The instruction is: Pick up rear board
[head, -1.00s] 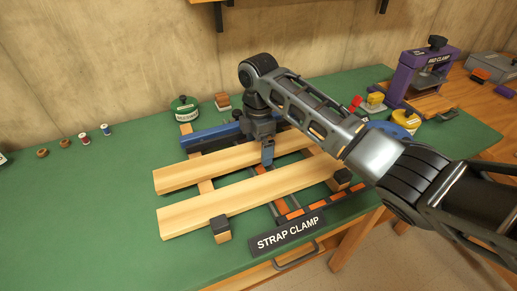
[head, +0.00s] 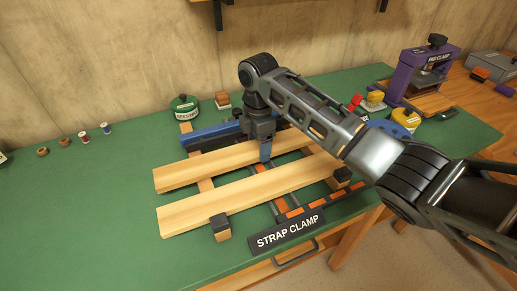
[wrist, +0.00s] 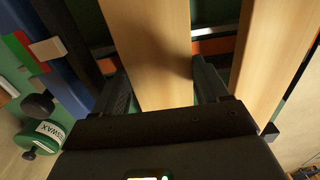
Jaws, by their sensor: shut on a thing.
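The rear board (head: 205,169) is a long pale wooden plank, lying behind and roughly parallel to the front board (head: 245,195) on the strap clamp. My gripper (head: 263,149) reaches down over the rear board near its middle, one dark finger showing on its front side. In the wrist view the rear board (wrist: 150,45) runs between the two fingers (wrist: 163,88), which are shut across its width. The front board (wrist: 272,50) is to the right, outside the jaws. I cannot tell whether the rear board is clear of its supports.
A blue bar (head: 205,137) lies just behind the rear board. A strap clamp sign (head: 289,234) and dark-topped blocks (head: 220,228) are in front. A green beeswax tin (head: 184,108) stands behind.

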